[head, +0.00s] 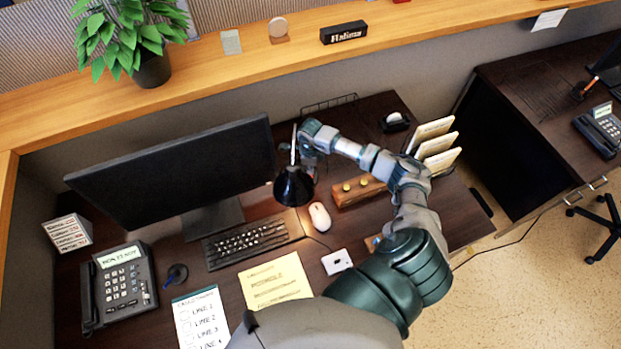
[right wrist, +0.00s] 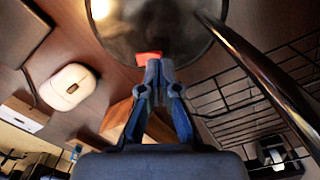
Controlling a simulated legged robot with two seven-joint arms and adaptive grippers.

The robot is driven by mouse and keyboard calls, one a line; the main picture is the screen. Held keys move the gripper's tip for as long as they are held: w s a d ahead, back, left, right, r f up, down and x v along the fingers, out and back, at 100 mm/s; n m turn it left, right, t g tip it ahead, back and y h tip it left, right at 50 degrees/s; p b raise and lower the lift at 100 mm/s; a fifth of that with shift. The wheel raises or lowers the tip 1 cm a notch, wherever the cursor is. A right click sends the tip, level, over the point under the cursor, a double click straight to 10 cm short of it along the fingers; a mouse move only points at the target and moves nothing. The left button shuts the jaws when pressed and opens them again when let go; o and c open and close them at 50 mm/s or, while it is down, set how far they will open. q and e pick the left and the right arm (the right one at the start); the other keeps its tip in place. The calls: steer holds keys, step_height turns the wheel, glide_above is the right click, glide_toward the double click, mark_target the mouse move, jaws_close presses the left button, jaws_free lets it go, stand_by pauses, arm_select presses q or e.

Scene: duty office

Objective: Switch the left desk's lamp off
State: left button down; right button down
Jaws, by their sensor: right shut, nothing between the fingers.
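The left desk's lamp has a black shade (head: 294,187) and a thin stem (head: 293,145), standing in front of the monitor's right end. In the right wrist view the shade (right wrist: 190,25) fills the top, with the stem (right wrist: 265,75) on the right. A small red piece (right wrist: 148,57) shows at the shade, right by my fingertips; I cannot tell if they touch it. A warm bright glow shows at the shade's left edge. My right gripper (head: 304,160) is beside the shade, shut and empty; its fingers (right wrist: 158,68) point at the shade. My left gripper is out of view.
A monitor (head: 180,170), keyboard (head: 252,239), white mouse (head: 320,216) and phone (head: 119,284) stand left of my arm. A wooden block (head: 357,191), wire rack (right wrist: 245,105) and file holder (head: 435,143) are close by. Another desk (head: 535,110) stands at right.

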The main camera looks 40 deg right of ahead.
steer(key=shift+f+b, duration=0.75)
steer(key=shift+f, duration=0.25)
steer(key=shift+r, duration=0.15)
steer(key=shift+r+p, duration=2.4)
steer(key=shift+r, duration=1.05)
steer(key=shift+f, duration=0.1)
